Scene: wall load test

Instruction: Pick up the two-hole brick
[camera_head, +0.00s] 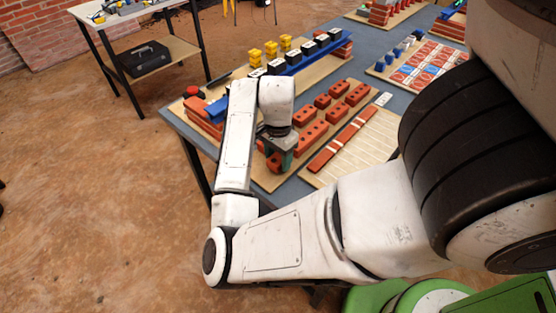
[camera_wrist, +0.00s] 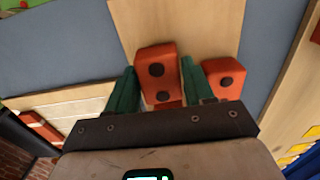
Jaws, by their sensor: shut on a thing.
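The two-hole brick (camera_wrist: 158,58) is orange-red with two dark round holes and sits between the green fingers of my gripper (camera_wrist: 160,92) in the wrist view. My gripper is shut on it. Its near end is partly hidden by the dark gripper body. In the head view my gripper (camera_head: 279,155) is low at the near edge of a wooden board (camera_head: 264,183), with a red brick (camera_head: 273,163) at its fingers. I cannot tell whether the brick is clear of the board.
Another red brick (camera_wrist: 223,70) stands close beside my right finger in the wrist view. Several red holed bricks (camera_head: 312,133) lie on the board, beside a long red strip (camera_head: 342,141). A blue rail with black blocks (camera_head: 306,58) stands behind. Bare floor lies left of the table.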

